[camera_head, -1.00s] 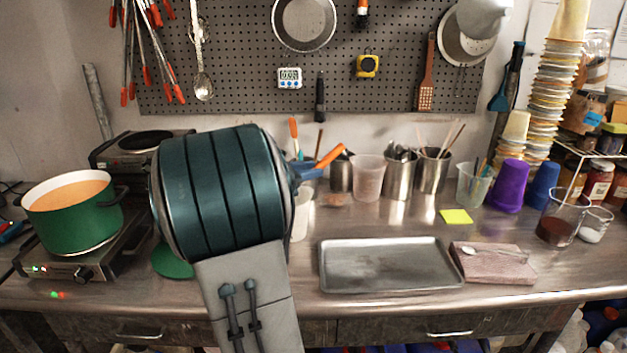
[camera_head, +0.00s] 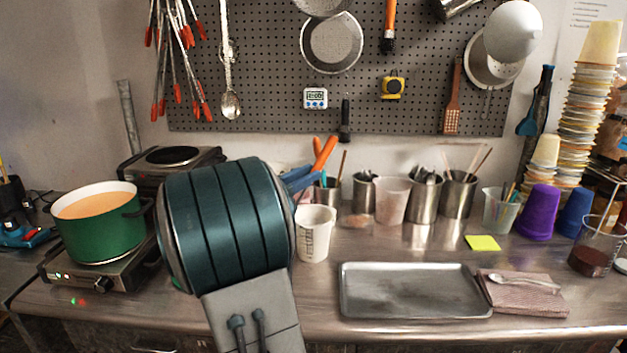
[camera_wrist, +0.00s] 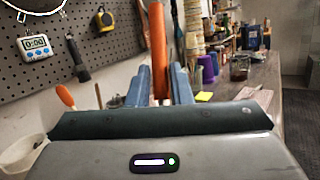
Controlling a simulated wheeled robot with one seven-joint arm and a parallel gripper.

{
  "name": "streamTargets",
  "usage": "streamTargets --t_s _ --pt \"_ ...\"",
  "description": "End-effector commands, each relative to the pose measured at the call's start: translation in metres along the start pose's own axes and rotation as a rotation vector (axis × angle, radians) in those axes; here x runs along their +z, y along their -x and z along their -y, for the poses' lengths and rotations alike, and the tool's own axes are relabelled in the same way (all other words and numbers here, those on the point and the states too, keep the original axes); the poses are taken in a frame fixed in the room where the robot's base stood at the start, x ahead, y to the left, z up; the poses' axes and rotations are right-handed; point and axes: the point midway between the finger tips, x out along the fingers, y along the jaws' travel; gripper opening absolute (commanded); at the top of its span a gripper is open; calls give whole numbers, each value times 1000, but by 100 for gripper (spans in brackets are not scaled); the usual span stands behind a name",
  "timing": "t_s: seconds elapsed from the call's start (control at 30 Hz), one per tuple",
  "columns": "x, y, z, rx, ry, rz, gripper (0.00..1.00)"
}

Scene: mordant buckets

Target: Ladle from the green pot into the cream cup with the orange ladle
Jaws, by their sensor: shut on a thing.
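The green pot (camera_head: 102,240) stands on a hot plate at the left, holding an orange-tan liquid. The cream cup (camera_head: 315,240), with marks on its side, stands upright on the counter just right of my arm. My gripper (camera_head: 303,179) is mostly hidden behind my arm in the head view; its blue fingers show beyond it. In the wrist view my gripper (camera_wrist: 160,92) is shut on the orange handle of the ladle (camera_wrist: 158,45), which stands up between the fingers. The ladle handle (camera_head: 328,152) tilts up to the right in the head view. The ladle's bowl is hidden.
A metal tray (camera_head: 415,292) lies right of the cup, beside a folded cloth (camera_head: 525,293) with a spoon. A second hot plate (camera_head: 172,160) stands at the back left. A pegboard (camera_head: 270,70) closes the back.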

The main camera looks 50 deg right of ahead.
Motion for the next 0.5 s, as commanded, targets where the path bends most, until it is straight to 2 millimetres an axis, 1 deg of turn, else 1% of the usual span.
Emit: streamTargets --t_s 0.03,0.5 --pt "0 5 -1 6 3 21 0" --pt "17 38 -8 34 31 211 0"
